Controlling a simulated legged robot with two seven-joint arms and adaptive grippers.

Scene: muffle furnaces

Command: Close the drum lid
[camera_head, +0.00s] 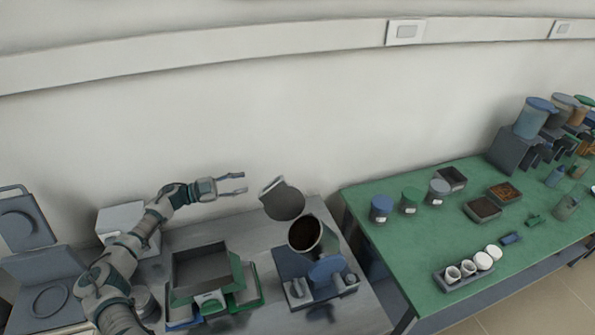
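The drum (309,241) stands tilted in a grey machine on the metal table, its mouth open and dark material inside. A grey lid-like part (284,201) stands raised at the back left of the mouth, tilted away from it. A blue disc (326,268) sits at the front of the machine. My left gripper (240,184) is open and empty, its fingers pointing right, up and to the left of the raised grey part and apart from it. My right gripper is not in view.
A grey open bin (201,251) with green trays (246,293) stands left of the machine. A green table (450,235) at the right holds lidded jars (381,208), small trays (482,209) and white cups (467,268). The wall runs close behind.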

